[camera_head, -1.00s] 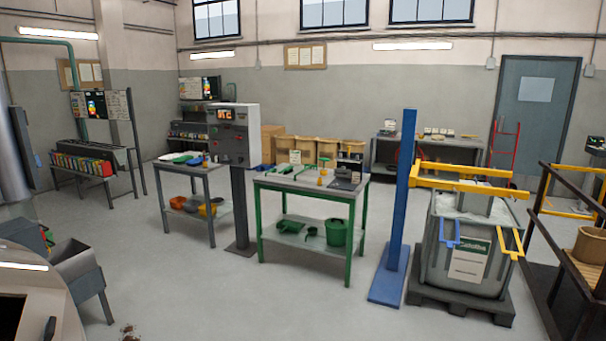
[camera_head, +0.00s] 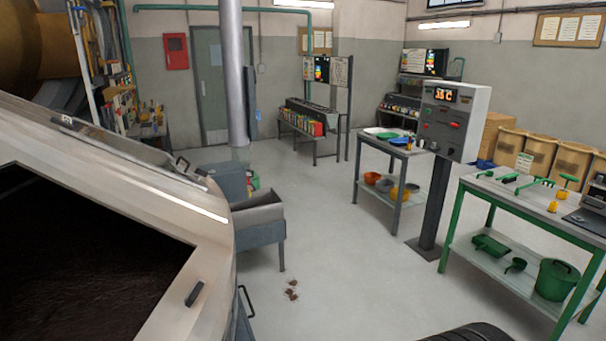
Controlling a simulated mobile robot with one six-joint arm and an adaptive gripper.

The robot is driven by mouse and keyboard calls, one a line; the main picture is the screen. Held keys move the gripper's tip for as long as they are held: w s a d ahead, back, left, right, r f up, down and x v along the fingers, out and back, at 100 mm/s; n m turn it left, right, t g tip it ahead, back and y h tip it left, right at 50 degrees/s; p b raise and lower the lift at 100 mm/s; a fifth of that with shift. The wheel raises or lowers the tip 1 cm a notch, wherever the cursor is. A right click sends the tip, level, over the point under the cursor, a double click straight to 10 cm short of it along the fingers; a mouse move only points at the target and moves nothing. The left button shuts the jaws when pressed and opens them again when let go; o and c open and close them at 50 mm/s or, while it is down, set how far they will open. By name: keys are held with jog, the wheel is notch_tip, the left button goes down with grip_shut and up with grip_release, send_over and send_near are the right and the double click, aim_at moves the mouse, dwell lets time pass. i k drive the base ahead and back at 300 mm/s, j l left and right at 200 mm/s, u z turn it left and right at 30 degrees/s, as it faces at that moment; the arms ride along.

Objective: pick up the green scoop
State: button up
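Several green tools lie around the green-legged table (camera_head: 470,215) at the right. On its lower shelf are a wide green scoop-like pan (camera_head: 490,245), a small dark green scoop (camera_head: 516,265) and a green bucket (camera_head: 558,280). On its top lie long green-handled tools (camera_head: 532,184), too small to tell their heads. Another green piece (camera_head: 388,135) lies on the grey table behind. I cannot tell which one is the green scoop of the task. My gripper is not in view.
A control post (camera_head: 432,190) stands between the two tables. A large metal housing with a dark opening (camera_head: 80,250) fills the lower left. A grey hopper (camera_head: 258,215) stands beside it. Brown crumbs (camera_head: 291,290) lie on the floor. The middle floor is mostly clear.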

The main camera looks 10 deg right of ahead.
aim_at(487, 173)
jog(key=i+l+z, duration=0.25)
jog(key=i+l, duration=0.2)
jog(key=i+l+z, duration=0.25)
jog(key=i, duration=0.25)
jog(key=i+l+z, duration=0.25)
jog(key=i, duration=0.25)
jog(key=i+l+z, duration=0.25)
jog(key=i, duration=0.3)
jog(key=i+z, duration=0.2)
jog(key=i, duration=0.35)
jog(key=i+z, duration=0.15)
jog(key=i, duration=0.35)
jog(key=i+z, duration=0.1)
jog(key=i, duration=0.45)
jog(key=i+j+z, duration=0.15)
jog(key=i, duration=0.35)
jog(key=i+j+z, duration=0.1)
jog(key=i, duration=0.4)
jog(key=i+j+z, duration=0.15)
jog(key=i, duration=0.4)
jog(key=i+l+z, duration=0.2)
jog(key=i, duration=0.45)
jog(key=j, duration=0.1)
